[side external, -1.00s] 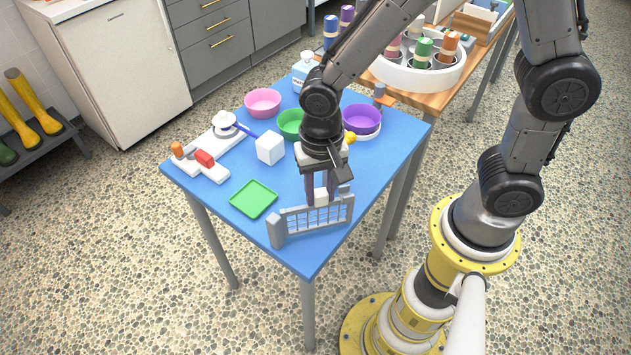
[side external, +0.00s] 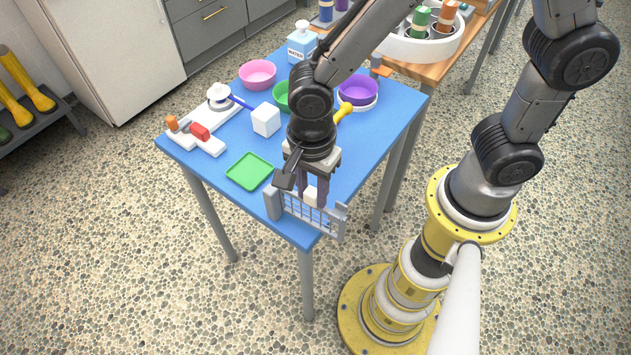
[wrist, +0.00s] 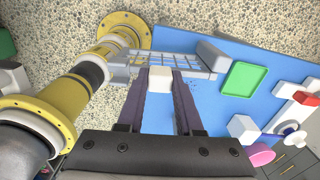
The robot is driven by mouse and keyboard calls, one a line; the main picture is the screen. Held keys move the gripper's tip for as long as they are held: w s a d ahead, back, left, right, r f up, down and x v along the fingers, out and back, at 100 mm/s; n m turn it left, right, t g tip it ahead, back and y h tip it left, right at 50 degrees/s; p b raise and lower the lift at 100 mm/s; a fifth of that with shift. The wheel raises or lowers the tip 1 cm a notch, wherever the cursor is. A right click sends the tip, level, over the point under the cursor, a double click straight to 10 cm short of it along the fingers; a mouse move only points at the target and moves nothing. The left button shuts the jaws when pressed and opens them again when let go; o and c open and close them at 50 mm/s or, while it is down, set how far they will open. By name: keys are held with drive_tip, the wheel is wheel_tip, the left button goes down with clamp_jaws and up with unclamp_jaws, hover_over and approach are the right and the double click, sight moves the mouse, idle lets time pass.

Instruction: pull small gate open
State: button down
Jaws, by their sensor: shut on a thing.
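The small grey barred gate (side external: 322,217) stands at the near corner of the blue table. Its left end meets a grey post (side external: 272,203); its right end reaches out past the table edge. A white block-like handle (side external: 310,196) is on the gate. My gripper (side external: 312,200) points down and is shut on this handle. In the wrist view, the white handle (wrist: 160,79) sits between my two dark fingertips (wrist: 160,92), with the gate's bars (wrist: 165,64) just beyond and the post (wrist: 213,55) to the right. The fingers partly hide the gate.
A green tray (side external: 249,171) lies left of the gate. A white cube (side external: 266,120), a pink bowl (side external: 257,74), a green bowl (side external: 281,95), a purple bowl (side external: 358,89) and a yellow object (side external: 343,112) stand farther back. Open floor lies in front of the table.

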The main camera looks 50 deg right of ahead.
drive_tip(key=shift+a+r+m, duration=0.1)
drive_tip(key=shift+a+m, duration=0.25)
drive_tip(key=shift+m, duration=0.05)
drive_tip(key=c, duration=0.6)
unclamp_jaws()
drive_tip(key=shift+o, duration=0.2)
wheel_tip(320, 180, up, 14)
